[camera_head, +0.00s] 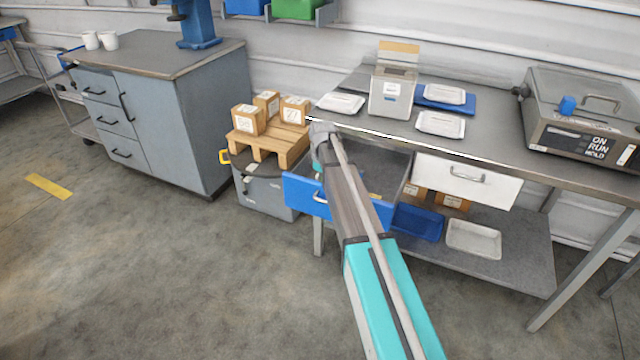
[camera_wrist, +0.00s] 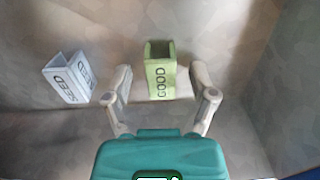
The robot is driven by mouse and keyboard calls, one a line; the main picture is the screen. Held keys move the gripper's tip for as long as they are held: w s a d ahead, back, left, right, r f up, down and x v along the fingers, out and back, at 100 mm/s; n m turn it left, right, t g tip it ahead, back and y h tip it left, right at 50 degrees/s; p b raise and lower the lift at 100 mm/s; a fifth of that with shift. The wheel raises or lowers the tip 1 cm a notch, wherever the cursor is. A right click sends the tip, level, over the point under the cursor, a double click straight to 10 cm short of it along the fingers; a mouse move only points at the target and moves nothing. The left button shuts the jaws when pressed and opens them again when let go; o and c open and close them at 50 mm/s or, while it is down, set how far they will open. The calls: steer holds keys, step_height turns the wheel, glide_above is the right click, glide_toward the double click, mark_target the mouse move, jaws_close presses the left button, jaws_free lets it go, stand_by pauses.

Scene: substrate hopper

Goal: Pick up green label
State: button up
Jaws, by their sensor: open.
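The green label (camera_wrist: 160,70), a small upright block-like piece with an open top and the word GOOD, stands on a grey surface in the wrist view. My gripper (camera_wrist: 162,78) is open, with one finger on each side of it and a gap showing on both sides. I cannot tell how far the fingertips are above or short of it. A pale blue-white label (camera_wrist: 68,80) reading SEED stands tilted to the left, outside the fingers. In the head view my arm hides the gripper and the green label.
An open drawer with a blue front (camera_head: 299,194) lies under my arm; grey walls enclose the labels in the wrist view. A white drawer (camera_head: 467,181) is right of it. The bench (camera_head: 480,128) holds trays. Boxes on a pallet (camera_head: 262,148) stand left.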

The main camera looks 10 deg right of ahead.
steer(key=shift+c, duration=0.3)
steer(key=c, duration=0.8)
steer(key=shift+r, duration=0.2)
step_height(320, 180, up, 10)
steer(key=p, duration=1)
steer(key=shift+f, duration=0.2)
step_height(320, 180, up, 29)
steer(key=p, duration=2.9)
steer(key=shift+a+r, duration=0.1)
steer(key=shift+a, duration=0.05)
